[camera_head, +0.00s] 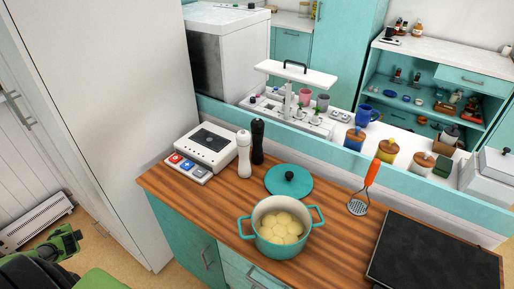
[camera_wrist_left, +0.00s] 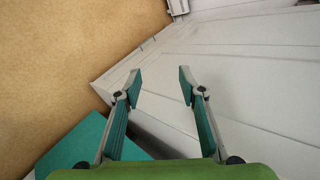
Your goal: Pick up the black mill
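The black mill (camera_head: 257,141) stands upright on the wooden counter (camera_head: 207,205), against the low teal back edge. A white mill (camera_head: 244,154) stands just to its left and slightly in front. My left arm shows at the lower left of the head view, well away from the mills and over the floor side; its fingertips are not clear there. In the left wrist view my left gripper (camera_wrist_left: 158,82) is open, with nothing between its fingers. The mills do not show in the wrist view. My right gripper is not in view.
A scale-like white device (camera_head: 208,148) stands left of the mills. A teal lid (camera_head: 289,181) lies to their right, and a teal pot (camera_head: 281,227) of potatoes stands in front. A masher (camera_head: 364,188) and black hob (camera_head: 432,258) are farther right. A tall white cabinet (camera_head: 115,110) rises at left.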

